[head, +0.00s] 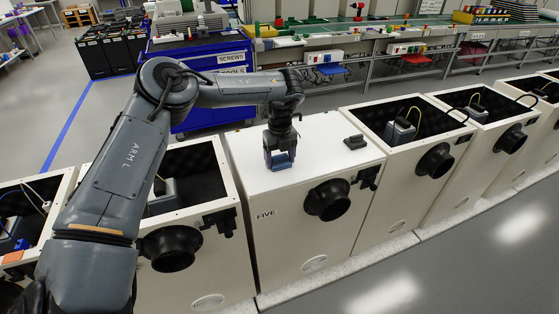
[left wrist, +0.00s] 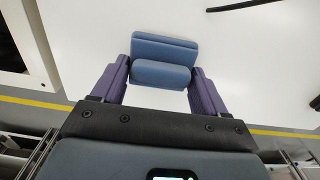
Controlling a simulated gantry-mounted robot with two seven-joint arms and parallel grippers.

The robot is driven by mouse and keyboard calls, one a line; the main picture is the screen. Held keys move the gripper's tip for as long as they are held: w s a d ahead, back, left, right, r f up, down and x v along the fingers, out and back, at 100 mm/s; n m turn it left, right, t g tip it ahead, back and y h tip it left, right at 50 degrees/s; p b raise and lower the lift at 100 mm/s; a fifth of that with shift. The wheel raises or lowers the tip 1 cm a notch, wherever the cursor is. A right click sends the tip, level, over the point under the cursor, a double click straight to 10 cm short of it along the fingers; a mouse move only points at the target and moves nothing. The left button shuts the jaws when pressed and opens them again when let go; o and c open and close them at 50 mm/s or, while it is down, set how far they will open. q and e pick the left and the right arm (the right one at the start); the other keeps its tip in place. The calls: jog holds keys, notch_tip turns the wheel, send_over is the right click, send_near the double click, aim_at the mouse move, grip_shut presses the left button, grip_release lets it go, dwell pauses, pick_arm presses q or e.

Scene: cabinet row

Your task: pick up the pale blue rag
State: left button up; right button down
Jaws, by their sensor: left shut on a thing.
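The pale blue rag (head: 281,161) is a small folded bundle, at the white top of the closed cabinet marked FIVE (head: 245,172). My left gripper (head: 280,152) points down over that top and is shut on the rag. In the left wrist view the rag (left wrist: 163,60) shows as two blue rolls or folds between the purple fingers (left wrist: 160,82). I cannot tell whether the rag touches the cabinet top or hangs just above it. My right gripper is not in view.
A dark handle (head: 355,142) sits on the cabinet top, right of the gripper. Open cabinets (head: 405,115) with dark insides stand on both sides. A blue cart (head: 205,103) and a long workbench (head: 370,38) stand behind. The rest of the white top is clear.

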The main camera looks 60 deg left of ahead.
aim_at(280, 157)
pick_arm(q)
jog(key=shift+r, duration=0.1)
jog(key=shift+r+p, duration=0.5)
jog(key=shift+r, duration=0.35)
notch_tip(280, 157, up, 3)
jog(key=shift+f+p, duration=0.2)
jog(key=shift+p, duration=0.4)
jog(key=d+r+p, duration=0.2)
jog(key=d+r, duration=0.4)
jog(key=d, duration=0.5)
jog(key=shift+d+r, duration=0.25)
jog(key=shift+d, duration=0.15)
